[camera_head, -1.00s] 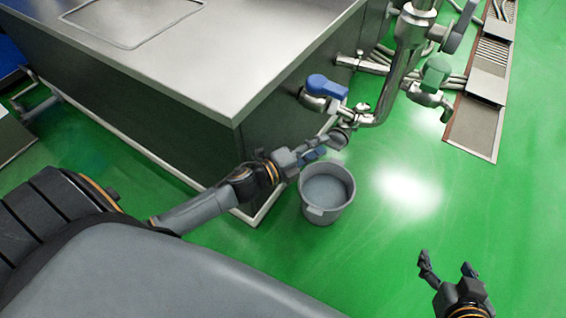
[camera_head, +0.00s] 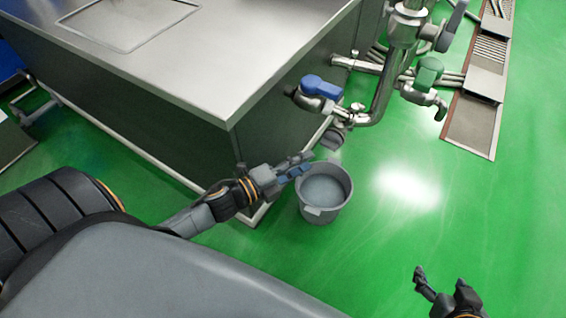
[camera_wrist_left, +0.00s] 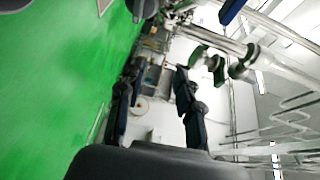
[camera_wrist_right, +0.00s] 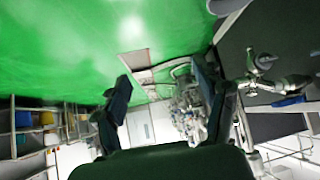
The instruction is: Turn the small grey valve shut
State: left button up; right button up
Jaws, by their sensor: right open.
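A small grey fitting (camera_head: 333,138), which looks like the small grey valve, sits at the low end of the steel pipe, above and behind the grey bucket (camera_head: 325,190). Whether it is open or shut cannot be told. My left gripper (camera_head: 303,165) is beside the bucket's rim, short of this fitting and apart from it. Its fingers stand apart with nothing between them in the left wrist view (camera_wrist_left: 158,92). My right gripper (camera_head: 442,277) is open and empty over the floor at the lower right, partly cut off by the frame.
A blue-handled valve (camera_head: 320,88) and a green-handled valve (camera_head: 429,72) are on the pipework. A larger dark grey lever (camera_head: 453,25) is higher up. The steel tank (camera_head: 215,70) stands on the left. A drain channel (camera_head: 470,118) runs at the right. The green floor is mostly clear.

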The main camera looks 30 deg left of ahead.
pick_arm(q)
jog(key=s+a+y, duration=0.1)
jog(key=s+a, duration=0.2)
jog(key=a, duration=0.2)
jog(key=shift+s+f+n, duration=0.3)
jog(key=shift+s, duration=0.1)
pick_arm(e)
jog(key=shift+s+a+f+g, duration=0.15)
jog(key=shift+s+a+g, duration=0.1)
jog(key=shift+s, duration=0.1)
jog(key=shift+s+a+f+g, duration=0.1)
jog(key=shift+s+g, duration=0.15)
jog(key=shift+s, duration=0.1)
pick_arm(q)
jog(key=shift+d, duration=0.2)
pick_arm(e)
jog(key=shift+d, duration=0.1)
pick_arm(q)
jog(key=shift+p, duration=0.3)
pick_arm(e)
jog(key=shift+s+d+f+g+h, duration=0.15)
jog(key=shift+s+d+f+g, duration=0.1)
jog(key=shift+s, duration=0.2)
jog(key=shift+s+d+f+g+h, duration=0.1)
jog(key=shift+s+f+g+h, duration=0.1)
jog(key=shift+s, duration=0.2)
pick_arm(q)
jog(key=shift+w, duration=0.1)
